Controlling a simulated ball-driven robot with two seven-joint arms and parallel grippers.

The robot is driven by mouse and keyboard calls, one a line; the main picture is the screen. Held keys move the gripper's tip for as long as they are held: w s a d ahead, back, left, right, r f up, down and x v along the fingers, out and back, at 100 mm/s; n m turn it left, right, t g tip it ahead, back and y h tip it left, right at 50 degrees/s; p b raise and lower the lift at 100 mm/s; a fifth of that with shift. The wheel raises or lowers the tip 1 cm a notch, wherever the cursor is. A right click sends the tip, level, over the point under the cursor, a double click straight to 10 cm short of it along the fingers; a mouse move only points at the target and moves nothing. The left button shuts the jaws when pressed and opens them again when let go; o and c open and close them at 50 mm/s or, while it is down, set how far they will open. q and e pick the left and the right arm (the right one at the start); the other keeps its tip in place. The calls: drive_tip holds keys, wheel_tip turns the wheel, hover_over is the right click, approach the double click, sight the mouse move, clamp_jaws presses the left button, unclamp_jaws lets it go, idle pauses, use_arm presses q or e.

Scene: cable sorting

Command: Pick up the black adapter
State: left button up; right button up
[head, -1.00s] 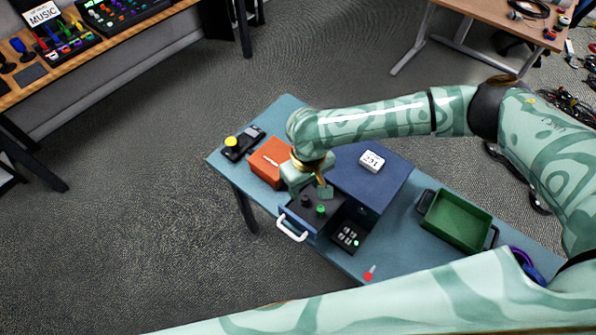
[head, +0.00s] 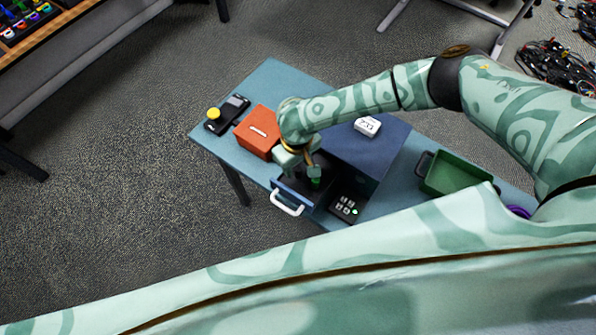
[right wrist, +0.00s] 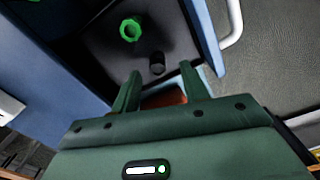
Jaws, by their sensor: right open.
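The black adapter (right wrist: 157,63) is a small dark cylinder standing in the open drawer (right wrist: 95,52), in the right wrist view. A green ring-topped piece (right wrist: 130,28) stands near it in the same drawer. My right gripper (right wrist: 160,72) is open, its two green fingers pointing toward the black adapter, which shows between and just beyond the tips. I cannot tell whether they touch it. In the head view my right gripper (head: 309,172) is over the drawer (head: 298,193), and I cannot make out the black adapter there. My left gripper is not in view.
The blue drawer cabinet (head: 375,155) stands on a teal table (head: 270,80). An orange box (head: 257,132) is beside my right gripper. A black keypad box (head: 346,206) sits near the drawer, and a green bin (head: 455,173) stands to the right. A white clock (head: 367,126) tops the cabinet.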

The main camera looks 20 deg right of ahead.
sight(298, 168)
wheel_tip(298, 168, down, 4)
drive_tip(key=shift+w+d+r+b, duration=0.1)
drive_tip(key=shift+w+b, duration=0.05)
drive_tip(key=shift+b, duration=0.4)
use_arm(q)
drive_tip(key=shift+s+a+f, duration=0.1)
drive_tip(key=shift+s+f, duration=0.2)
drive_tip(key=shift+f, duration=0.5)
use_arm(e)
drive_tip(key=shift+r, duration=0.1)
drive_tip(key=shift+c, duration=1.3)
clamp_jaws()
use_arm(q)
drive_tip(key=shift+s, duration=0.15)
